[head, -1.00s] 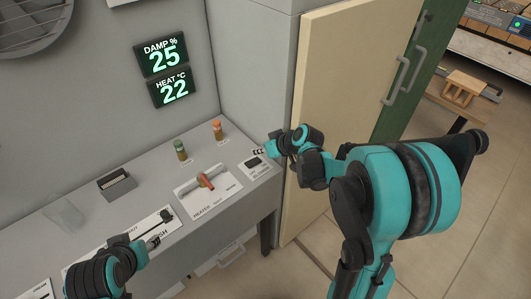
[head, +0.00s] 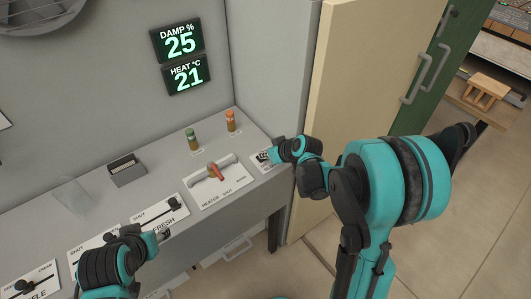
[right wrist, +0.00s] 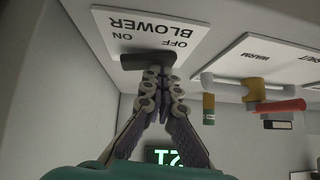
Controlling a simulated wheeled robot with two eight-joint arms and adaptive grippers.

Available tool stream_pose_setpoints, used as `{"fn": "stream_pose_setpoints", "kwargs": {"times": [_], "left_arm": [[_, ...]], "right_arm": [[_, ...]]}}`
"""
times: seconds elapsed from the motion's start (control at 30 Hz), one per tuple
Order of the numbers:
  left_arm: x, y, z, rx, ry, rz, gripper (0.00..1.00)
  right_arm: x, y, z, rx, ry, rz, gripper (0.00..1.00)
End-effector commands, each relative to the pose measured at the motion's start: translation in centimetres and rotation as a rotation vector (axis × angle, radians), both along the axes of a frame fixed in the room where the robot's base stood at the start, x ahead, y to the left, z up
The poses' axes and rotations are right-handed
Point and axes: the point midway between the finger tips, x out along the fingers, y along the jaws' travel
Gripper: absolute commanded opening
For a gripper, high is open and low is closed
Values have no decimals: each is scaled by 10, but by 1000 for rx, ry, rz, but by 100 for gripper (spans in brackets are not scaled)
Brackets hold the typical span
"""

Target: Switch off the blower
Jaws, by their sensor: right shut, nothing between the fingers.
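The blower plate (head: 262,158) lies at the right end of the grey counter in the head view, partly hidden by my right gripper (head: 272,157). In the right wrist view the plate (right wrist: 182,25) appears upside down, with the words BLOWER, ON and OFF. A dark switch (right wrist: 148,58) sits on it, below those words in the picture. My right gripper (right wrist: 158,78) is shut and empty, its tips right at the switch; whether they touch it I cannot tell. The switch's position is unclear. My left gripper (head: 161,236) is over the counter's front left; its jaws are unclear.
The heater plate (head: 232,183) with a red-tipped lever (head: 214,171) is left of the blower plate. A cream door panel (head: 350,90) rises at right. Wall displays (head: 178,42) read damp 25, heat 21.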

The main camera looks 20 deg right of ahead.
Motion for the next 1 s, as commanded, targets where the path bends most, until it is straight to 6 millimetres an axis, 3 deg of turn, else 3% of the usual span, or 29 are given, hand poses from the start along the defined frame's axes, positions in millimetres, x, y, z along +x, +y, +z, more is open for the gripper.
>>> {"fn": "stream_pose_setpoints", "kwargs": {"times": [1.0], "left_arm": [[0, 0, 4, 0, 0, 0, 44]], "right_arm": [[6, -15, 7, 6, 4, -1, 0]]}}
